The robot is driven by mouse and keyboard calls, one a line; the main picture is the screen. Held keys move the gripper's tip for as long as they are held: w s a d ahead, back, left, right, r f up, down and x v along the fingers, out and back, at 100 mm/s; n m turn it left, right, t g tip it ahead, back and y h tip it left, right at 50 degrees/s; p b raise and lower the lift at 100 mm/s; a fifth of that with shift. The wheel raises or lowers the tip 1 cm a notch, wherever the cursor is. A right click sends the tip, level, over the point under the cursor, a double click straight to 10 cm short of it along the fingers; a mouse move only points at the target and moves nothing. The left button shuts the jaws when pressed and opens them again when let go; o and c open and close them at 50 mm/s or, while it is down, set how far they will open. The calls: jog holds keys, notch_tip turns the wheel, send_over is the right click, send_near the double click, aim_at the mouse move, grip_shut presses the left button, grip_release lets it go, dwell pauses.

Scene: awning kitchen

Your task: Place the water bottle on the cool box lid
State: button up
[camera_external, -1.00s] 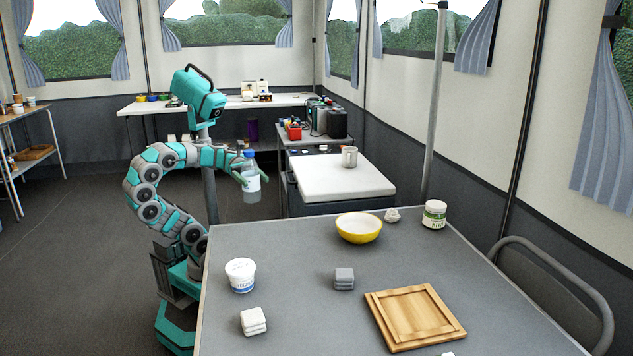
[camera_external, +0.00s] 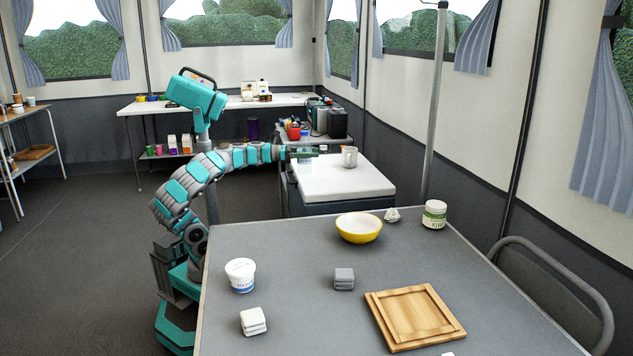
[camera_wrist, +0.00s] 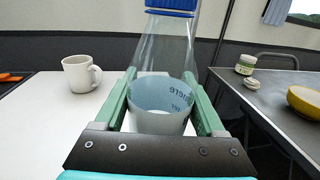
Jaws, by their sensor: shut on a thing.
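The water bottle (camera_wrist: 165,50) is clear with a blue cap and a pale label band. My gripper (camera_wrist: 161,95) is shut on it around the label in the wrist view, and the bottle is upright. The cool box lid (camera_external: 345,184) is white and flat, and fills the lower left of the wrist view (camera_wrist: 35,120). In the external view my gripper (camera_external: 312,152) is over the lid's far left part, and my arm mostly hides the bottle. I cannot tell whether the bottle's base touches the lid.
A white mug (camera_wrist: 80,74) stands on the lid, left of the bottle in the wrist view; it also shows in the external view (camera_external: 349,157). The lid's near part is clear. A grey table (camera_external: 290,246) with a yellow bowl (camera_external: 359,228) is in front.

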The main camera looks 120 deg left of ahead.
jog(key=shift+w+a+f+b, duration=0.45)
jog(key=shift+w+a+f, duration=0.4)
jog(key=shift+w+a, duration=0.95)
jog(key=shift+w+a+f+b, duration=0.5)
jog(key=shift+w+a+f, duration=0.3)
jog(key=shift+w+a, duration=0.95)
jog(key=shift+w+a+f+b, duration=0.45)
jog(key=shift+w+a+f, duration=0.4)
jog(key=shift+w+a, duration=0.95)
jog(key=shift+w+d, duration=0.15)
jog(key=shift+f, duration=0.15)
jog(key=o, duration=1.3)
jog(key=shift+r, duration=0.25)
jog(key=p+v, duration=0.1)
jog(key=v, duration=1.1)
jog(key=shift+f, duration=0.1)
